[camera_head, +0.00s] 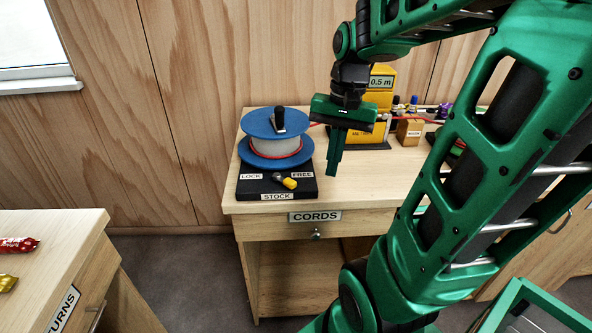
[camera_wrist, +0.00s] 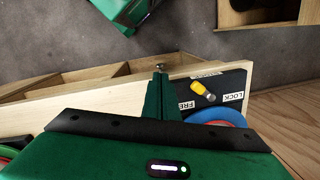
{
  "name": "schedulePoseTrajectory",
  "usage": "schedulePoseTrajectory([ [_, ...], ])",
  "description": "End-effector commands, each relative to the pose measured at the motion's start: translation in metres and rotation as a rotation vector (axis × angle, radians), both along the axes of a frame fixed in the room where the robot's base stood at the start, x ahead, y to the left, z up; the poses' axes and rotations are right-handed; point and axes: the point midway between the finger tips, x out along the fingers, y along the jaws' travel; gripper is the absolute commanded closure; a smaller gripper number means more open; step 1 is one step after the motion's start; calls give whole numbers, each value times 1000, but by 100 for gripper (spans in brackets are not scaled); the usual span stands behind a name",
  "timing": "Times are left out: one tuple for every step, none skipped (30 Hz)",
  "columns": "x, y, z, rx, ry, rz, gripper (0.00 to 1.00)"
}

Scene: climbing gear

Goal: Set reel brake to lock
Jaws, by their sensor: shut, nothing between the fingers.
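The reel (camera_head: 275,146) has blue flanges, a pale wound drum with a red cord and a dark crank knob, and stands on a black base (camera_head: 248,190) on the cords cabinet. The brake lever (camera_head: 289,183) is a yellow handle on a grey pivot at the base's front. It points right and forward, on the side of the FREE label (camera_head: 301,175), away from the LOCK label (camera_head: 251,176). The yellow lever also shows in the wrist view (camera_wrist: 202,90). My gripper (camera_head: 332,172) is shut and empty, pointing down, right of the base and apart from the lever.
A yellow dispenser (camera_head: 380,85) marked 0.5 m and a small wooden box (camera_head: 409,131) stand behind and right of my gripper. The cabinet top (camera_head: 345,192) is bare in front. A second cabinet (camera_head: 60,240) with wrapped bars is at the lower left, across a floor gap.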

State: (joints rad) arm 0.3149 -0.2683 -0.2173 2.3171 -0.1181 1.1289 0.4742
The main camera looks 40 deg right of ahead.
Motion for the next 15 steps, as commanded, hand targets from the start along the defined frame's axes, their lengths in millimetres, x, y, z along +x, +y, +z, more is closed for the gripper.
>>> schedulePoseTrajectory([
  [21,-7,4,19,15,-64,100],
  [31,-11,7,31,24,-103,100],
  [45,-16,9,44,34,-153,100],
  [55,-19,11,53,43,-188,100],
  [64,-23,13,62,52,-223,100],
  [75,-28,14,72,63,-266,100],
  [83,-32,15,79,72,-296,100],
  [90,-35,15,85,81,-324,100],
  [97,-40,16,92,93,-355,100],
  [103,-42,16,96,100,-378,100],
  [107,-45,16,100,107,-397,100],
  [112,-48,16,104,114,-420,100],
  [115,-50,16,106,120,-435,100],
  [117,-52,16,108,124,-445,100],
  [120,-53,16,110,129,-457,100],
])
